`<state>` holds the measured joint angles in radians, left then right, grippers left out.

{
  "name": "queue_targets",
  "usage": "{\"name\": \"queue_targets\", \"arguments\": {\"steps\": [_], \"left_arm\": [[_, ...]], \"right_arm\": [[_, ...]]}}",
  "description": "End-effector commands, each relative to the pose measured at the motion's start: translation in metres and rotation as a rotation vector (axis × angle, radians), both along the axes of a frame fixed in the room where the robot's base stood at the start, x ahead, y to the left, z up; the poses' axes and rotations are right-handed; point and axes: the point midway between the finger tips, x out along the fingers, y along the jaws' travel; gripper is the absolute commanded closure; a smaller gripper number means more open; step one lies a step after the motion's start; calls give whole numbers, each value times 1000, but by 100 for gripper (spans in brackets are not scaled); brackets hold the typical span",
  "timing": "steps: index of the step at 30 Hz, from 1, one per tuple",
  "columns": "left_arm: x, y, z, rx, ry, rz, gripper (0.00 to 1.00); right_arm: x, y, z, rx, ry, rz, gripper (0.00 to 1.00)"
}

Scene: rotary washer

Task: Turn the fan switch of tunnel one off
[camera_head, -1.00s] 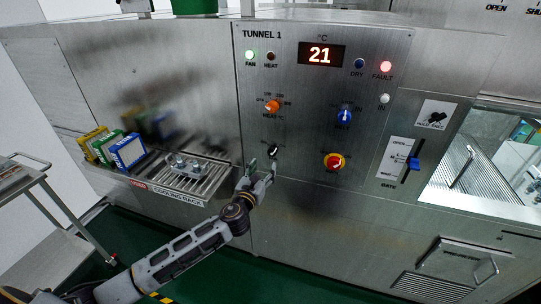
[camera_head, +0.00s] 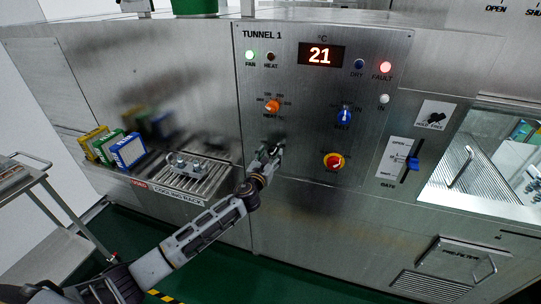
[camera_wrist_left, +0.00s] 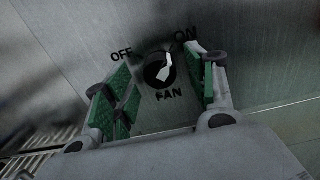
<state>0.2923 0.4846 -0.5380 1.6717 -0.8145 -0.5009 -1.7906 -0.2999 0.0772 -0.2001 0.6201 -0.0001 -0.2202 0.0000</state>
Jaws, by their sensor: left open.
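The Tunnel 1 panel (camera_head: 305,85) is on the steel machine front. Its black fan switch (camera_wrist_left: 160,70) shows in the left wrist view, with its pale pointer tilted toward the ON label and OFF at its left. The green fan lamp (camera_head: 250,55) is lit. My right gripper is not in view.
The orange heat knob (camera_head: 272,106) is just above my gripper. The blue belt knob (camera_head: 344,117) and red-yellow knob (camera_head: 334,162) are to the right. The cooling rack (camera_head: 190,181) juts out at left, with boxes (camera_head: 128,151) beside it.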

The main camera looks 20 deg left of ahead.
Motion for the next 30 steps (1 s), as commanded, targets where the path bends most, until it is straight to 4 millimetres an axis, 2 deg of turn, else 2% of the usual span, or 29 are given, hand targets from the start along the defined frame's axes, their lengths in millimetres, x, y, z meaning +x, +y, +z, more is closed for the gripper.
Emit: {"name": "queue_targets", "arguments": {"steps": [13,24,30], "left_arm": [[5,0,0,0,0,-1,44],[4,0,0,0,0,-1,90],[4,0,0,-8,0,-1,91]], "right_arm": [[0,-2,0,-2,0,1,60],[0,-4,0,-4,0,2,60],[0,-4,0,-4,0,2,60]]}}
